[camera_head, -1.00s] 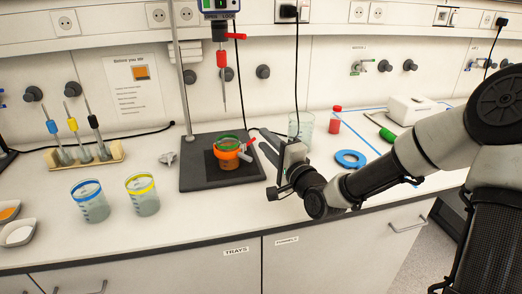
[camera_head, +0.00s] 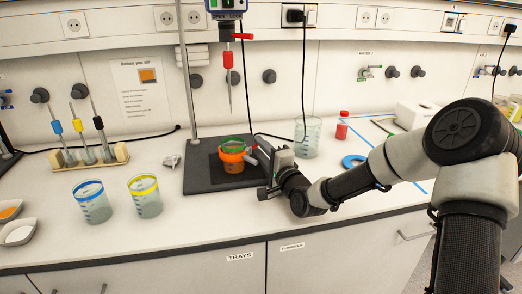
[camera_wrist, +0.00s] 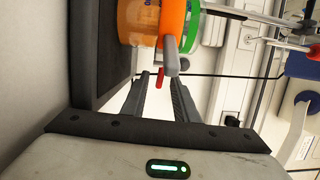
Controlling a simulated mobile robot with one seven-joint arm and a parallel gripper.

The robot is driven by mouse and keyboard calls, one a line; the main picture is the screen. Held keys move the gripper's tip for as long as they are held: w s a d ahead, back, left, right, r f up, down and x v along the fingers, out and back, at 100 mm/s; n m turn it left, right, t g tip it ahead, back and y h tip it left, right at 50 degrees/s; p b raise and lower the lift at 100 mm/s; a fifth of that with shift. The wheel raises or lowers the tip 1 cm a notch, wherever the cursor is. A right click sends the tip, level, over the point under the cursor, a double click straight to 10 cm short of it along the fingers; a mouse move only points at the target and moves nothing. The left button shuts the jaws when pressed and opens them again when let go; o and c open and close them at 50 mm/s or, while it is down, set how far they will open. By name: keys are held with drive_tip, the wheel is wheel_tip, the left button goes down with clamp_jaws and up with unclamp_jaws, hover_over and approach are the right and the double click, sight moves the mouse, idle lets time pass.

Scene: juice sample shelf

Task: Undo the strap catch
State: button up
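A glass beaker with a green rim (camera_head: 232,142) stands on the dark stand base, with an orange strap (camera_head: 231,157) around it. In the wrist view the strap (camera_wrist: 172,18) fills the top centre, and an orange catch lever with a grey end (camera_wrist: 171,60) sticks out towards me. My gripper (camera_head: 256,150) is just right of the beaker, level with the strap. In the wrist view its two dark fingers (camera_wrist: 160,82) are apart, just short of the lever. A small red piece (camera_wrist: 159,77) shows between the fingertips. Whether they touch anything is unclear.
The stand base (camera_head: 205,178) carries an upright rod (camera_head: 184,75), with a red-collared probe (camera_head: 229,70) hanging above the beaker. A clear beaker (camera_head: 308,138) and a blue ring (camera_head: 353,161) are to the right. Blue-rimmed (camera_head: 93,205) and yellow-rimmed (camera_head: 145,200) beakers stand front left.

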clamp_jaws()
drive_tip(key=shift+s+a+m+t+h+b, duration=0.1)
drive_tip(key=shift+s+m+t+h+b, duration=0.1)
drive_tip(key=shift+m+t+h+b, duration=0.25)
drive_tip(key=shift+s+m+t+h+b, duration=0.15)
drive_tip(key=shift+m+t+h+b, duration=0.15)
drive_tip(key=shift+m+h, duration=0.45)
drive_tip(key=shift+s+m+t+h+b, duration=0.15)
drive_tip(key=shift+m+t+h, duration=0.15)
drive_tip(key=shift+h, duration=0.7)
drive_tip(key=shift+w, duration=0.1)
unclamp_jaws()
